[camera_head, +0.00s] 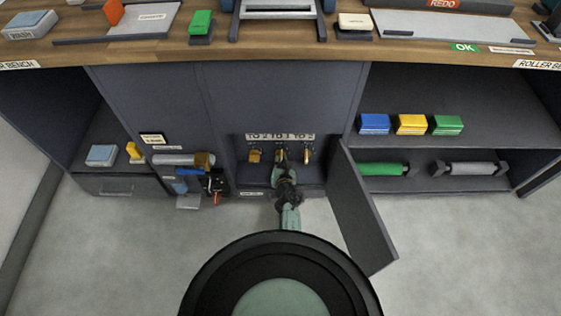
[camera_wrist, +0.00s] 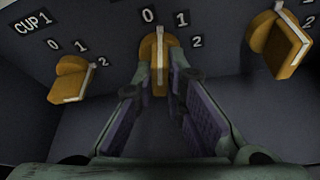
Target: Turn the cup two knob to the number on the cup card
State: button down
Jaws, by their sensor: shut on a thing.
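Three ochre knobs with white pointer lines sit on a dark panel. The middle knob (camera_wrist: 159,74), in the place of cup two, has 0, 1 and 2 printed around its top and right; its own name label is not visible in the wrist view. Its white line points nearly straight up, roughly between 0 and 1. My gripper (camera_wrist: 160,62) is shut on this knob, one finger on each side. In the head view my gripper (camera_head: 282,163) reaches into the open cabinet bay and hides most of the middle knob. I cannot make out a cup card number.
The left knob (camera_wrist: 72,82), labelled CUP 1, points near 2. In the head view an open cabinet door (camera_head: 362,215) stands to the right of my arm.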

jog(key=shift+m+y, duration=0.8)
jog(key=shift+m, duration=0.3)
jog(key=shift+m+t+y, duration=0.3)
jog(key=shift+m+y, duration=0.2)
jog(key=shift+m, duration=0.4)
jog(key=c, duration=1.6)
grip_release()
jog(key=shift+d, duration=0.1)
jog(key=shift+c, duration=0.2)
jog(key=shift+r, duration=0.1)
jog(key=r, duration=0.8)
jog(key=shift+a+r, duration=0.2)
jog(key=shift+r, duration=0.2)
jog(key=shift+d+r, duration=0.15)
jog(key=shift+r, duration=0.35)
